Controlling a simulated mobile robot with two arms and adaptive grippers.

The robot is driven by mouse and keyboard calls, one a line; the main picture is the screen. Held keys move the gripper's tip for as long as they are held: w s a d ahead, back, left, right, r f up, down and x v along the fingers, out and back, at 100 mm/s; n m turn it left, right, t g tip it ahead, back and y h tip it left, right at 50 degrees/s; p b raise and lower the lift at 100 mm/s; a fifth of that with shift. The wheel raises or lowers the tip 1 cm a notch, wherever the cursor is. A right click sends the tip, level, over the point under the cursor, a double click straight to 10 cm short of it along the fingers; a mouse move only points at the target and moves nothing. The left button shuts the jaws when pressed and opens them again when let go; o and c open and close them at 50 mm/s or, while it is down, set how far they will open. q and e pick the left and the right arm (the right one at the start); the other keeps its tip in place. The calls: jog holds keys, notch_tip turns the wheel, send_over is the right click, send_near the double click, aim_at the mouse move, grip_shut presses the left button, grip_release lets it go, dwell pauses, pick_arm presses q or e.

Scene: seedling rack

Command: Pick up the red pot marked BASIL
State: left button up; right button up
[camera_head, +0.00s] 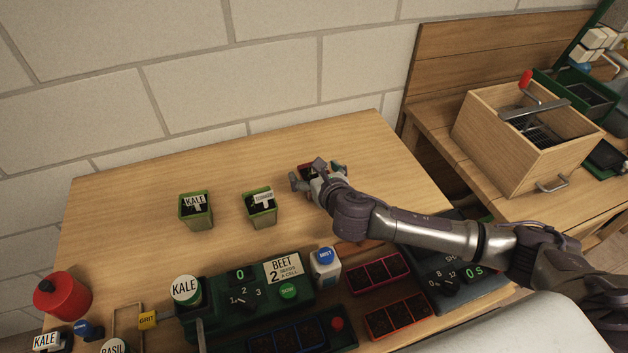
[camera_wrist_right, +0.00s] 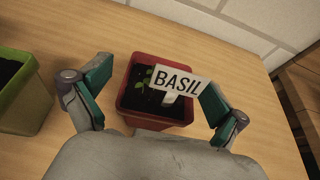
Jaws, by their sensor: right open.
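The red pot (camera_wrist_right: 140,121) marked BASIL holds dark soil, small green seedlings and a white BASIL label (camera_wrist_right: 177,80). It stands on the wooden table in the right wrist view. In the head view the red pot (camera_head: 304,169) is mostly hidden behind my right gripper (camera_head: 318,174). My right gripper (camera_wrist_right: 160,97) is open, with one teal-padded finger on each side of the pot. I cannot tell whether the fingers touch it. My left gripper is not in view.
Two green pots, one marked KALE (camera_head: 196,211) and one with a white label (camera_head: 262,208), stand left of the red pot. A green seeder panel (camera_head: 217,314) and red trays (camera_head: 398,317) lie nearer. A wooden box (camera_head: 504,150) is at right. The far table left is clear.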

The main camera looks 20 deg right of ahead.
jog(key=c, duration=1.2)
jog(key=shift+c, duration=0.6)
jog(key=shift+r, duration=0.15)
